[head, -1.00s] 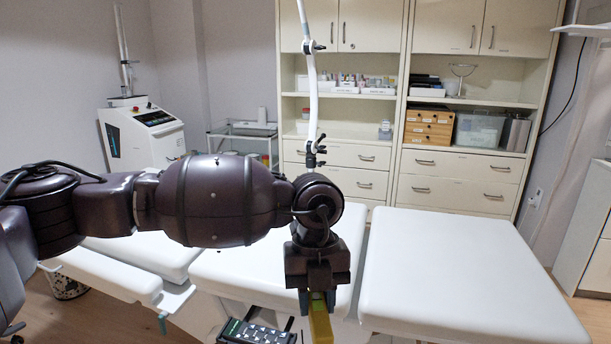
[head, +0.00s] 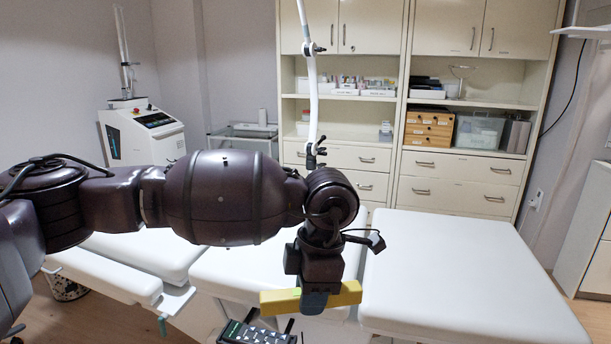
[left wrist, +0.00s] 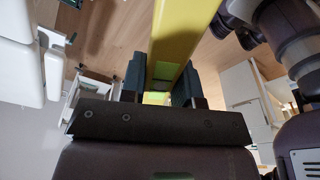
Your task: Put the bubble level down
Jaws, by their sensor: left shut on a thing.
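The bubble level is a long yellow bar (head: 345,295) with a green patch, held crosswise and roughly level in the head view. My left gripper (head: 313,301) is shut on it near its middle, pointing down in front of the white couch (head: 470,270). In the left wrist view the yellow bar (left wrist: 180,35) runs between the two dark fingers of my left gripper (left wrist: 158,85). The level is held in the air, and I see no surface touching it. My right gripper is out of view.
A dark keypad-like device (head: 250,333) lies low in the head view, just below and left of the level. The couch's flat right section is clear. A white machine (head: 143,135) and a cabinet (head: 440,180) stand behind.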

